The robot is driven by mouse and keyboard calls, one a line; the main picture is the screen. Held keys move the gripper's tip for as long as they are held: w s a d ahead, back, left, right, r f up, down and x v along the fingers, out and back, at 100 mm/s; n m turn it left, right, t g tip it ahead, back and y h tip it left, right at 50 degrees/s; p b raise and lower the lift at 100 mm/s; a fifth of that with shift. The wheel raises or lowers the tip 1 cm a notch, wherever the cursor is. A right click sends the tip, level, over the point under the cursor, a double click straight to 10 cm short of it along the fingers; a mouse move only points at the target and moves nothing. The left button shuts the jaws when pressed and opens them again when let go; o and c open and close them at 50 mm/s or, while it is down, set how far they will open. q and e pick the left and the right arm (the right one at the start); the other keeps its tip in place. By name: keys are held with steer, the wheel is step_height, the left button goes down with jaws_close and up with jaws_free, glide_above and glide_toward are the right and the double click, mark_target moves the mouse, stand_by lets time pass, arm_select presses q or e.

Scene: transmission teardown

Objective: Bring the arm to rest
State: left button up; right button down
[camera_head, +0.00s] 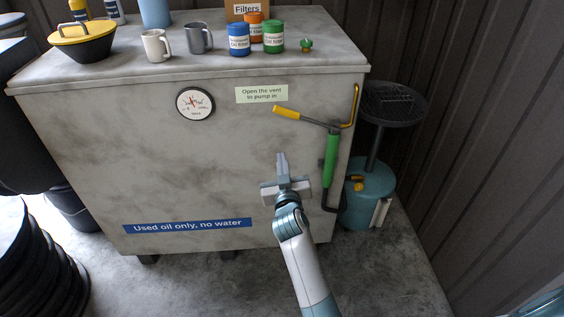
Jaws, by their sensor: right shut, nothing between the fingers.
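My right gripper (282,164) is shut and empty. It points up in front of the grey tank's front face (130,150), near the middle right. My right arm comes up from the bottom of the picture. To its right, a green-handled crank pump (331,158) with a yellow-ended lever (287,113) stands at the tank's right edge. The gripper looks apart from the green handle. My left gripper is not in view.
On the tank top stand a yellow-lidded funnel (82,37), two mugs (156,45), several oil filter cans (239,40) and a green cap (306,45). A teal drainer (370,190) stands right of the tank. Black stacked rings (40,265) stand lower left.

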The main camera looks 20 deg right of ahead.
stand_by(0.3)
steer(key=s+a+f+n+g+y, duration=0.15)
steer(key=s+f, duration=0.25)
steer(key=f, duration=0.7)
steer(key=s+a+f+g+y, duration=0.1)
steer(key=s+a+f+g, duration=0.3)
steer(key=f, duration=0.8)
steer(key=s+d+f+n+g+y, duration=0.1)
steer(key=s+f, duration=0.4)
steer(key=f, duration=0.6)
steer(key=s+f+g+y, duration=0.1)
steer(key=s+f+g, duration=0.2)
steer(key=s+f, duration=1.2)
steer(key=s+d+f+g, duration=0.1)
steer(key=s+f, duration=0.3)
steer(key=s, duration=0.8)
steer(key=s+d+f+g, duration=0.2)
steer(key=s+f, duration=0.3)
steer(key=s, duration=0.7)
steer(key=s+d+f+n+g, duration=0.1)
steer(key=s+d+f+g, duration=0.1)
steer(key=s, duration=1.1)
step_height(320, 180, down, 3)
steer(key=shift+r+g, duration=0.15)
steer(key=shift+g, duration=0.5)
steer(key=shift+s+d, duration=0.1)
steer(key=shift+s, duration=0.05)
